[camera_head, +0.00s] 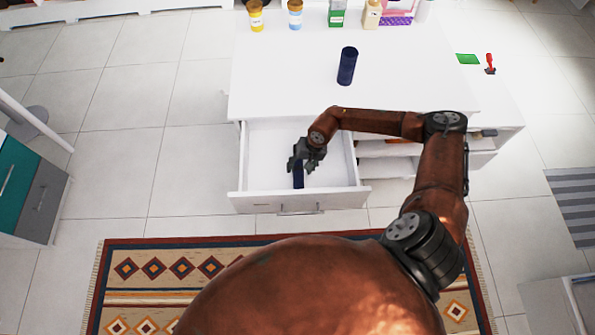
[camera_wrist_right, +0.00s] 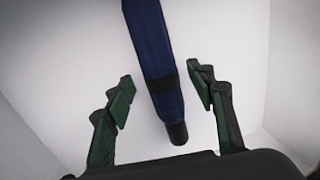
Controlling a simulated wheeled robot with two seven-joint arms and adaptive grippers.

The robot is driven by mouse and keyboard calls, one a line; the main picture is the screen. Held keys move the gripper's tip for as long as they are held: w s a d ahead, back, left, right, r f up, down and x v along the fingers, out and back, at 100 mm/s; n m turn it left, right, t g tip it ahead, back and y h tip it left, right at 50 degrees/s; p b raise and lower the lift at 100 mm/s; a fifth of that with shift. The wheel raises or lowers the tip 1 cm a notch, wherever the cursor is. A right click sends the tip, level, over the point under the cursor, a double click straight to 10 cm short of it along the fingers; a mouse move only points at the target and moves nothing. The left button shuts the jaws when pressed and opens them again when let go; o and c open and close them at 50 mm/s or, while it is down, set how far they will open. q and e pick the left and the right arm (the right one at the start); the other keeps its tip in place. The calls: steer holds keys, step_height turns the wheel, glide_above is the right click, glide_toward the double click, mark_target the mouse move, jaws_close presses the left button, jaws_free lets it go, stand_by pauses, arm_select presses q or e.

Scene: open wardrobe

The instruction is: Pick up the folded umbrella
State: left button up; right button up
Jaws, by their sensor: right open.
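The folded umbrella (camera_wrist_right: 158,65) is dark blue with a black strap and a black end. It lies in the open drawer (camera_head: 264,136), and part of it shows in the head view (camera_head: 298,178) just below my right gripper. My right gripper (camera_head: 301,166) is over the drawer. In the right wrist view its two fingers (camera_wrist_right: 160,88) are open, one on each side of the umbrella, with a gap to it on both sides. The umbrella's upper part runs out of the wrist view. My left gripper is not in view.
Open shelves with folded items (camera_head: 385,150) are right of the drawer. A patterned rug (camera_head: 150,285) lies in front.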

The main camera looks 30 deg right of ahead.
steer(key=shift+w+a+f, duration=0.1)
steer(key=shift+a+f, duration=0.05)
steer(key=shift+f, duration=0.4)
steer(key=shift+c, duration=0.3)
jaws_close()
